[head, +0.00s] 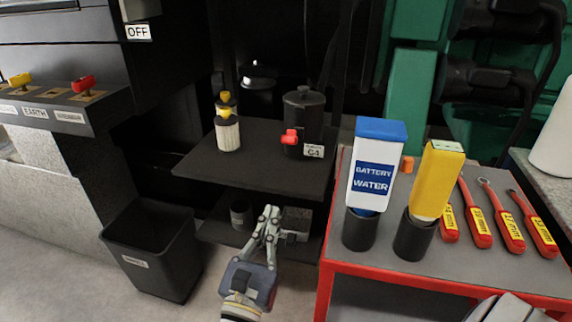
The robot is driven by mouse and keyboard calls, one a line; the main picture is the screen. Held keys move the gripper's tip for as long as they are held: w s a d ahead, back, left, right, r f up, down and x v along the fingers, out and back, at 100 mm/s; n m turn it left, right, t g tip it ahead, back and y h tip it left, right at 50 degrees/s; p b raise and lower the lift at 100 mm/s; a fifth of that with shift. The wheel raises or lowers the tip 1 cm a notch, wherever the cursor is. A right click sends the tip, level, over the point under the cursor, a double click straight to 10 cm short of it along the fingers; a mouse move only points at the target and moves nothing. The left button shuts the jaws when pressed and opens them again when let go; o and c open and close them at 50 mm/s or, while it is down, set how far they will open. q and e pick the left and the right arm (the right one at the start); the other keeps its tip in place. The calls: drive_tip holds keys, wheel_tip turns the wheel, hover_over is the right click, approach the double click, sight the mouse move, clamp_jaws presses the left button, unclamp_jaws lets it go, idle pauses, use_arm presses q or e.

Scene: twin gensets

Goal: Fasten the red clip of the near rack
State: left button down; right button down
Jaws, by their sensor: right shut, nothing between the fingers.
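A black two-level rack (195,165) stands in the middle of the head view. On its top, a black canister (304,105) labelled C-1 carries a red part (290,137) on its left side; I cannot tell whether this is the clip. No other red clip shows clearly on the rack.
A yellow-capped bottle (228,133) stands on the rack. Right of it, a red-framed cart (440,277) holds a battery water bottle (376,165), a yellow bottle (437,180) and several red-handled wrenches. A black bin (150,250) stands left on the floor.

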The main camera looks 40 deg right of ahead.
sight(293, 140)
use_arm(q)
drive_tip(key=shift+s+f, duration=0.15)
drive_tip(key=shift+f, duration=0.05)
use_arm(e)
drive_tip(key=r+x, duration=0.2)
drive_tip(key=x, duration=1)
drive_tip(key=shift+r, duration=0.5)
